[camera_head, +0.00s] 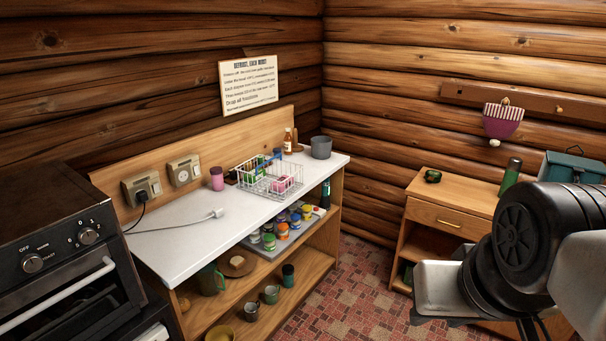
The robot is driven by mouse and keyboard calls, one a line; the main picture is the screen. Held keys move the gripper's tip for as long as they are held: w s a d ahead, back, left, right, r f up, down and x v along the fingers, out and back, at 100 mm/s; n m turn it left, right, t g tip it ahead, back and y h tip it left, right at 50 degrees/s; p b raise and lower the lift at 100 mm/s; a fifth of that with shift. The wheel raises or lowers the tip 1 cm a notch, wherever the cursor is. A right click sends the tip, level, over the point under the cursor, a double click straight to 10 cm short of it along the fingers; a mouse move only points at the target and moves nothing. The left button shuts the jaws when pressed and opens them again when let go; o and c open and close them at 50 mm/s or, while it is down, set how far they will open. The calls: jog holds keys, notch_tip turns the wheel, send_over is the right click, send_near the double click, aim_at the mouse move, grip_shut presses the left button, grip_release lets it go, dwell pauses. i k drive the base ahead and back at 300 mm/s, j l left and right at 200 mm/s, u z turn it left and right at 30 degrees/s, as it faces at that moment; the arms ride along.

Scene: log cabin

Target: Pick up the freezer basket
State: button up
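The freezer basket, a white wire basket (258,188), stands upright on the white counter (185,241), towards its far end. Several small items sit in it, among them a pink one and green and blue ones. A blue bar shows along its upper back part. Black and grey parts of my arm fill the lower right, well apart from the basket. I can make out no gripper fingers in this view.
A black oven (62,262) stands left of the counter. A pink jar (217,178), a brown bottle (288,141) and a grey pot (321,147) stand near the basket. A white cable plug (216,213) lies in front. A wooden cabinet (440,203) stands right, with open floor (352,285) between.

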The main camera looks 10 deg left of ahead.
aim_at(270, 173)
jog(key=u, duration=0.65)
jog(key=i+l+z, duration=0.15)
jog(key=i, duration=0.4)
jog(key=i+l+z, duration=0.1)
jog(key=i+l, duration=0.15)
jog(key=i, duration=0.35)
jog(key=i+l+z, duration=0.15)
jog(key=i, duration=0.4)
jog(key=i+l+u, duration=0.1)
jog(key=i+u, duration=0.25)
jog(key=i+l+u, duration=0.55)
jog(key=i+u, duration=0.15)
